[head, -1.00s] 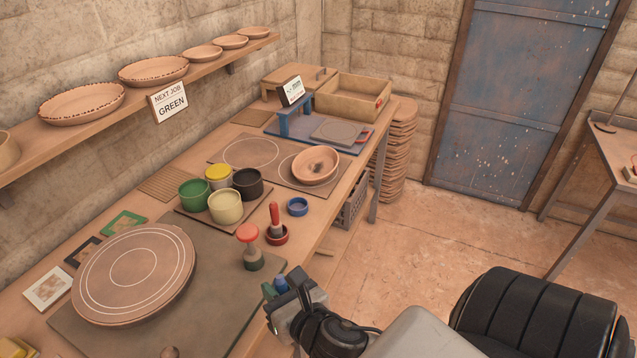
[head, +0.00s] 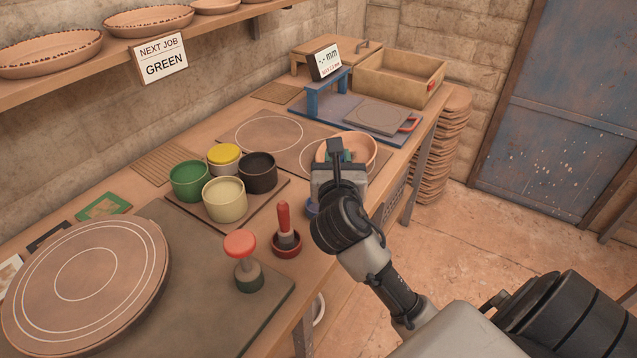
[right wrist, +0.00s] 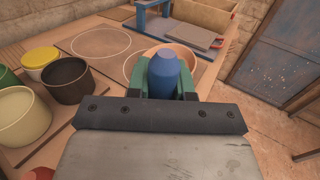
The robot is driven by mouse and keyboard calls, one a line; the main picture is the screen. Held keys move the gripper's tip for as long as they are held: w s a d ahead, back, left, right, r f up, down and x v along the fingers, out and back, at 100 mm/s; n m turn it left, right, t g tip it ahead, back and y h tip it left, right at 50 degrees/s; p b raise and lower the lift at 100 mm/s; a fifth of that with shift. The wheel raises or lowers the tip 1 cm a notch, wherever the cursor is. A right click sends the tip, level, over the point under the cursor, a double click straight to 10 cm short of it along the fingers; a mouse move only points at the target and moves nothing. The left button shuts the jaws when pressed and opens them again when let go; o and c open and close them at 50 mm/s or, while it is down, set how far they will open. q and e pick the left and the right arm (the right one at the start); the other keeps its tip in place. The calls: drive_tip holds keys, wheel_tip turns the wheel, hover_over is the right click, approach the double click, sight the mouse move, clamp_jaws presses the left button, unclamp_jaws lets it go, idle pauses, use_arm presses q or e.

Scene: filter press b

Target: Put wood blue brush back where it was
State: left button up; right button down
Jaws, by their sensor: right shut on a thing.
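My right gripper (head: 345,152) is shut on the wood blue brush (right wrist: 162,75). In the right wrist view only the brush's blue, blunt-tipped end shows between the green fingers; the rest is hidden. In the head view the gripper hides most of the brush and is in front of a clay bowl (head: 362,143); the height above the table is hard to tell. A small blue ring-shaped holder (head: 311,208) is mostly hidden behind the gripper. My left gripper is not in view.
A red-handled tool (head: 284,222) stands in a red holder, beside a red-topped stamp (head: 241,247). Green, yellow, cream and black pots (head: 223,200) stand to the left. A blue stand (head: 326,92) and wooden tray (head: 400,80) are at the back. The shelf (head: 110,48) overhangs the left.

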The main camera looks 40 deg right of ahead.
drive_tip(key=w+f, duration=0.1)
drive_tip(key=f, duration=0.1)
drive_tip(key=w+f+b, duration=0.1)
drive_tip(key=w+f, duration=0.1)
drive_tip(key=f, duration=0.1)
drive_tip(key=w+f, duration=0.2)
drive_tip(key=shift+w+a+f+b, duration=0.1)
drive_tip(key=shift+a+f+b, duration=0.05)
drive_tip(key=shift+a+b, duration=0.2)
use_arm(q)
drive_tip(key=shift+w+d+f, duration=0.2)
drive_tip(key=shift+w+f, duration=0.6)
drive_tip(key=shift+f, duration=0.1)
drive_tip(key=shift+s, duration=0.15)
use_arm(e)
drive_tip(key=c, duration=1)
unclamp_jaws()
drive_tip(key=shift+f, duration=0.1)
